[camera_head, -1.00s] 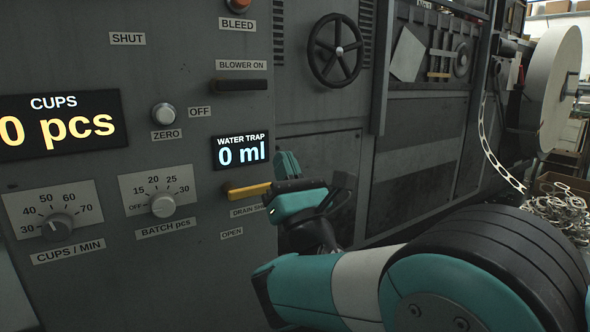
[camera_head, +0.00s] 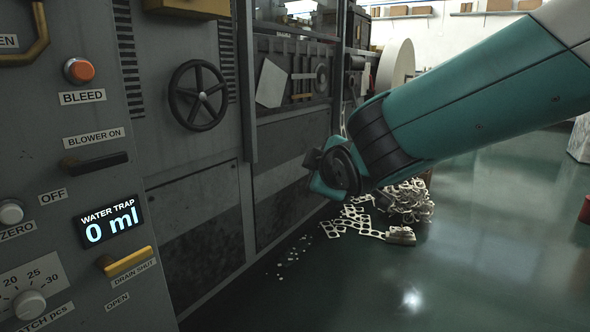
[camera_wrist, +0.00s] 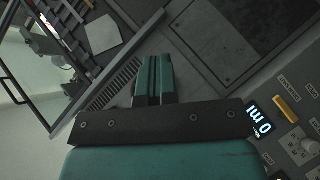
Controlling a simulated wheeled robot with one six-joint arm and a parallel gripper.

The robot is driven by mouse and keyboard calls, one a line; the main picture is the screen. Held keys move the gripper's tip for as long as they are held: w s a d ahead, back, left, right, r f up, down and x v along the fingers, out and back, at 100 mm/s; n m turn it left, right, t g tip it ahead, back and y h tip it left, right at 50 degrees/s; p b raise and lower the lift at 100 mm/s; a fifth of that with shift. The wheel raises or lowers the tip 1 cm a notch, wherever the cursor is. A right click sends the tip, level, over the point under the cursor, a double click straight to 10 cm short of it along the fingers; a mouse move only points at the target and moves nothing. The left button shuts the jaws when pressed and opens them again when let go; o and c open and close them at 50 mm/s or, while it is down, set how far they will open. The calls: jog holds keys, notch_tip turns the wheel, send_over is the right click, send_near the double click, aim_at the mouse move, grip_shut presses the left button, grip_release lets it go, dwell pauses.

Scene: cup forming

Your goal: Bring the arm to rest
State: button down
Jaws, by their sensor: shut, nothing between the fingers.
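My arm reaches in from the upper right in the head view, its teal wrist end (camera_head: 342,165) in front of the machine's lower panels. The gripper's fingers are hard to make out there. In the wrist view my gripper (camera_wrist: 155,62) shows with its two teal fingers together and nothing between them. The fingers point toward the machine's grey panels and touch nothing that I can see. The yellow drain handle (camera_head: 126,262) is to the left, apart from my arm; it also shows in the wrist view (camera_wrist: 286,108).
The machine front (camera_head: 190,230) fills the left, with a black handwheel (camera_head: 198,95), an orange bleed button (camera_head: 79,70) and a water trap display reading 0 ml (camera_head: 109,221). A heap of pale scrap webbing (camera_head: 405,203) lies on the floor. The green floor (camera_head: 470,260) at right is mostly clear.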

jog(key=s+d+r+m+g+p, duration=0.3)
jog(key=s+d+g+p, duration=0.1)
jog(key=s, duration=0.7)
jog(key=s+d+r+m+g+y+p, duration=0.1)
jog(key=s+d+r+m+g+p, duration=0.3)
jog(key=s, duration=0.7)
jog(key=s+d+r+m+g+p, duration=0.1)
jog(key=s+d+g+p, duration=0.3)
jog(key=s, duration=0.7)
notch_tip(320, 180, up, 36)
jog(key=w+a+g+p, duration=0.1)
jog(key=p, duration=3.4)
jog(key=shift+a+p, duration=0.35)
jog(key=shift+a, duration=0.05)
